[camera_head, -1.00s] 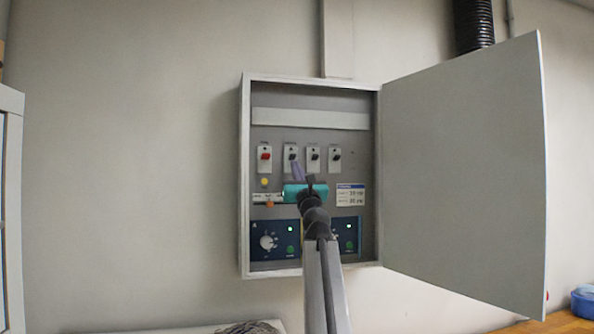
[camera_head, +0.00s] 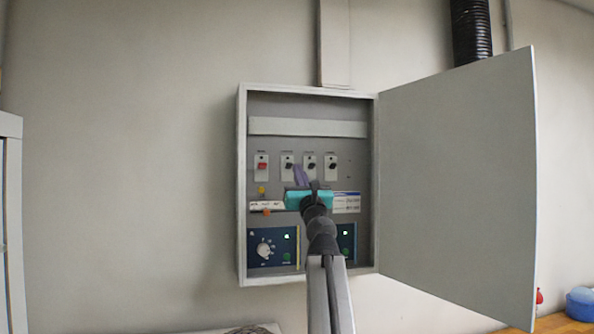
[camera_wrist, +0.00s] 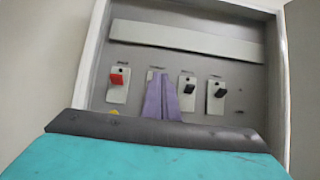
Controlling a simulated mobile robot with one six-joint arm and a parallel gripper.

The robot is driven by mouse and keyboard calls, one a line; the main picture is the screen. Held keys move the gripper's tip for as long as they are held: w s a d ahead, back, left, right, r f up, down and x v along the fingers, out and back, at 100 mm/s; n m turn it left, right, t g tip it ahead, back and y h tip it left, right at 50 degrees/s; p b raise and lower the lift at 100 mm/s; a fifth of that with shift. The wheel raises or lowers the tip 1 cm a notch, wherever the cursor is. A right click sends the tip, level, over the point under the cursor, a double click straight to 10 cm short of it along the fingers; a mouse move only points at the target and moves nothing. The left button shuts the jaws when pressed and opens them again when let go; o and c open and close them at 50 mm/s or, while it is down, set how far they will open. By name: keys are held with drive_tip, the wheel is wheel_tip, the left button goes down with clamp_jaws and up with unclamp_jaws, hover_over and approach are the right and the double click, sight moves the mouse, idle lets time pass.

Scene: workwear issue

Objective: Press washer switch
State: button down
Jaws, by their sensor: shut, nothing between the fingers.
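In the head view an open grey cabinet (camera_head: 242,190) holds a row of rocker-like switches. The leftmost is red (camera_head: 262,164); the others are black: the second (camera_head: 288,162), the third (camera_head: 309,163) and the rightmost (camera_head: 331,163). Their labels are too small to read, so I cannot tell which is the washer switch. My gripper (camera_head: 299,173) has purple fingers shut together and empty, just below and right of the second switch. In the wrist view the fingers (camera_wrist: 162,98) cover most of the second switch; contact cannot be told.
The cabinet door (camera_head: 455,180) stands open to the right. Below the switches are a yellow lamp (camera_head: 262,190), a white label strip and a blue dial panel (camera_head: 272,247); my arm hides part of another panel. A black ribbed duct (camera_head: 471,30) hangs above the door.

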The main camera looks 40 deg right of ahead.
drive_tip(key=shift+s+a+r+p, duration=0.2)
drive_tip(key=shift+s+a+p, duration=0.2)
drive_tip(key=shift+s, duration=0.2)
drive_tip(key=shift+s+a+r+p, duration=0.15)
drive_tip(key=shift+s+a+p, duration=0.15)
drive_tip(key=shift+s, duration=0.25)
